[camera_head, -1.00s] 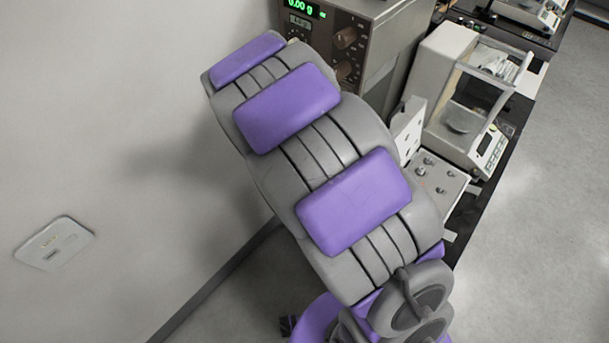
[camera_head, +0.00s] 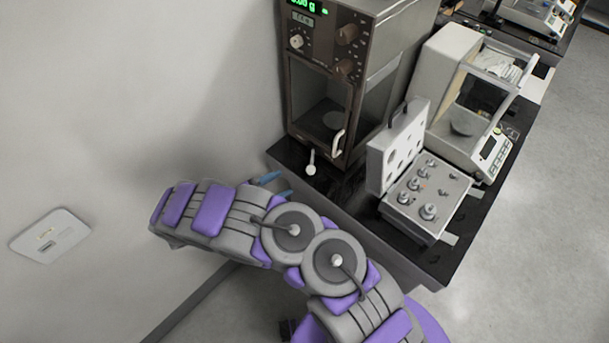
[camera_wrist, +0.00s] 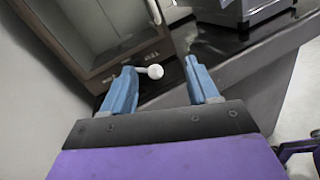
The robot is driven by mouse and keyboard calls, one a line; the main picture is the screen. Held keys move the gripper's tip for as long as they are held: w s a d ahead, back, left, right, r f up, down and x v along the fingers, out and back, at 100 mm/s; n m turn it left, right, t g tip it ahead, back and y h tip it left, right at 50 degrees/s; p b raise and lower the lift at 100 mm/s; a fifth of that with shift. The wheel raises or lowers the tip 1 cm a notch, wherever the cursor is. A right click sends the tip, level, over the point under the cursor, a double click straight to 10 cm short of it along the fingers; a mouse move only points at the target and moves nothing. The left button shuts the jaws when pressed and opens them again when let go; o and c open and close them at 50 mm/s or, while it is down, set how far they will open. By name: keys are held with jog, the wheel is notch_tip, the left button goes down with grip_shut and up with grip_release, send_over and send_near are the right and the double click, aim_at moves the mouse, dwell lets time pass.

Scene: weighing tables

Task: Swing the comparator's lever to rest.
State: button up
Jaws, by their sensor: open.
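The comparator (camera_head: 375,50) is a tall brown cabinet with a green display and a glass front, at the top middle of the head view. Its lever (camera_head: 311,168), a short pale stalk with a white ball knob, sticks out at the cabinet's base and points toward the front of the table. In the wrist view the lever's knob (camera_wrist: 155,71) appears between the two blue fingers, nearer the left one, which overlaps its stalk. My gripper (camera_head: 280,184) is open and empty, a little left of and below the knob in the head view, apart from it; it also shows in the wrist view (camera_wrist: 159,68).
An open weight case (camera_head: 428,196) stands on the black table (camera_head: 352,198), right of the lever. A white balance (camera_head: 455,85) stands behind it. The comparator's door has a white handle (camera_head: 337,142) just above the lever. A wall (camera_head: 100,120) bounds the left side.

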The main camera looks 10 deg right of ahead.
aim_at(305, 179)
jog(key=s+a+f+n+t+y, duration=0.1)
jog(key=s+a+f+n+t, duration=0.15)
jog(key=a+f, duration=0.35)
jog(key=shift+n, duration=0.25)
jog(key=b+x, duration=0.1)
jog(key=x, duration=0.5)
jog(key=b+x, duration=0.1)
jog(key=x, duration=0.5)
jog(key=w+f+b+x, duration=0.1)
jog(key=b+x, duration=0.1)
jog(key=x, duration=0.4)
jog(key=shift+a, duration=0.1)
grip_shut()
